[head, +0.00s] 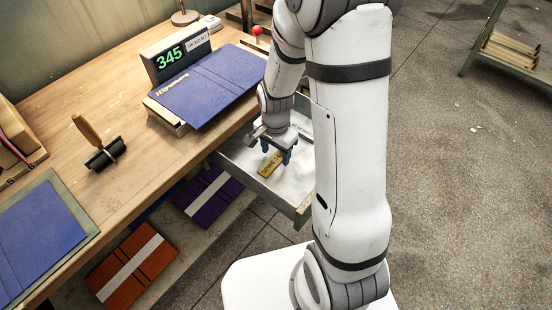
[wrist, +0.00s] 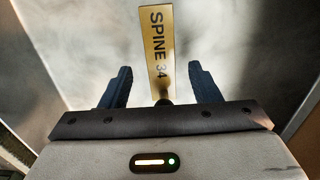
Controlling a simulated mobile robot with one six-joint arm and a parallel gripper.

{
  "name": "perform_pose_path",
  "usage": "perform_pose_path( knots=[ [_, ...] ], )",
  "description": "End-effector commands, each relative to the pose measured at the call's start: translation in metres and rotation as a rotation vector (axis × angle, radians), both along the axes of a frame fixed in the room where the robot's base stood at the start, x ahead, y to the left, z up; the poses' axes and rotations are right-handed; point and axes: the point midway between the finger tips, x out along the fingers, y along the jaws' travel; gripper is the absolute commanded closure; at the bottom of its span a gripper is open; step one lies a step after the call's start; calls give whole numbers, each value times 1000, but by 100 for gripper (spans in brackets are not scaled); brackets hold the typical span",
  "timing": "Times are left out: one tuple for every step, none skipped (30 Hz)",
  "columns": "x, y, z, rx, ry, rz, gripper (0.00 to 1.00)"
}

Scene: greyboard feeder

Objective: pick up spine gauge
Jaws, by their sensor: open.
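The spine gauge (head: 271,164) is a flat yellow strip lying in an open grey drawer (head: 238,166) below the table edge. In the wrist view the gauge (wrist: 157,40) reads "SPINE 34" and runs up the picture between my fingers, apart from both. My gripper (head: 278,155) points down into the drawer over the gauge, with its blue fingertips on either side of it. It is open and empty, as the wrist view also shows (wrist: 161,85).
A blue cover (head: 212,84) lies on the table beside a display reading 345 (head: 172,57). A wooden-handled roller (head: 101,145) stands to the left. Purple (head: 208,196) and orange (head: 133,263) covers lie below the table. The drawer walls are close around my gripper.

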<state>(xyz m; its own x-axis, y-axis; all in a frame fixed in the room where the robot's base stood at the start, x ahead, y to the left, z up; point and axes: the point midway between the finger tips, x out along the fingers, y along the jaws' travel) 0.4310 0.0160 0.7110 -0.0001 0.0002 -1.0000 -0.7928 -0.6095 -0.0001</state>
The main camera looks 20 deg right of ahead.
Motion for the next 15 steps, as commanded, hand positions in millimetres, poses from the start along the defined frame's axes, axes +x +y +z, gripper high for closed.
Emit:
perform_pose_path(
  knots=[
    [-1,1,-9,0,4,1,44],
    [-1,0,-12,0,3,1,44],
    [-1,0,-15,0,2,1,44],
    [-1,0,-17,0,2,1,44],
    [0,0,-18,0,1,1,44],
    [0,0,-18,0,1,1,44],
    [0,0,-18,0,0,1,44],
    [0,0,-18,0,0,1,44],
    [0,0,-18,0,0,0,44],
    [0,0,-18,0,0,0,44],
    [0,0,-18,0,0,0,44],
    [0,0,-18,0,0,0,44],
    [0,0,-18,0,0,0,47],
    [0,0,-18,0,0,0,49],
    [0,0,-18,0,0,0,53]
  ],
)
